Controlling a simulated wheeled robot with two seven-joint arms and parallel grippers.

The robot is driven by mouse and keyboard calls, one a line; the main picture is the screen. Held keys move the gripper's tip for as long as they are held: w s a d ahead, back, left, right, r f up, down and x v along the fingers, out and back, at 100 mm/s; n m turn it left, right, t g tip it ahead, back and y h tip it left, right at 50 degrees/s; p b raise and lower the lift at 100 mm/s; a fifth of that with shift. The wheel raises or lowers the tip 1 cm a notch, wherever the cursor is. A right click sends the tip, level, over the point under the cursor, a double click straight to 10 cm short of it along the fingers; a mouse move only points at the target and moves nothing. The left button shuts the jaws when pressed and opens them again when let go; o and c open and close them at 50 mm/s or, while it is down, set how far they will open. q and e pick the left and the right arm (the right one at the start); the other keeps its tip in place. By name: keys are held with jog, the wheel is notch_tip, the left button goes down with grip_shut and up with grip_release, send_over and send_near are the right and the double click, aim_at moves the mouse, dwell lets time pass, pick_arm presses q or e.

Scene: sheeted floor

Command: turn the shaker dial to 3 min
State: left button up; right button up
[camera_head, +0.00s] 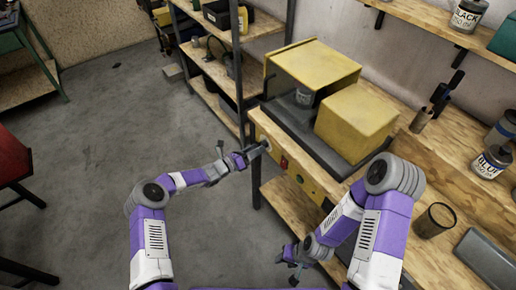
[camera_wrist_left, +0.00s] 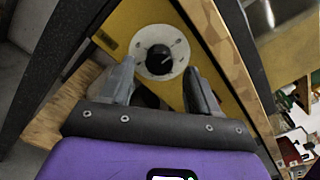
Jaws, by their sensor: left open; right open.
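The shaker (camera_head: 343,112) is a yellow machine on a dark base on the wooden bench. Its yellow front panel (camera_head: 296,170) carries the dial near the left end. In the left wrist view the dial (camera_wrist_left: 158,58) is a black knob on a round white plate; its marks are too small to read. My left gripper (camera_head: 257,152) is open in front of the dial. In the left wrist view its two fingers (camera_wrist_left: 160,69) stand either side of the knob, with visible gaps. My right gripper (camera_head: 289,256) hangs low, open and empty, in front of the bench's lower shelf.
A can (camera_head: 304,97) sits in the shaker's dark opening. Paint cans (camera_head: 492,162), a dark open tin (camera_head: 435,220) and a brush (camera_head: 430,110) stand on the bench to the right. A shelf rack (camera_head: 215,70) stands behind.

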pick_arm(q)
jog(key=shift+x, duration=0.95)
jog(key=c, duration=1)
jog(key=shift+c, duration=0.2)
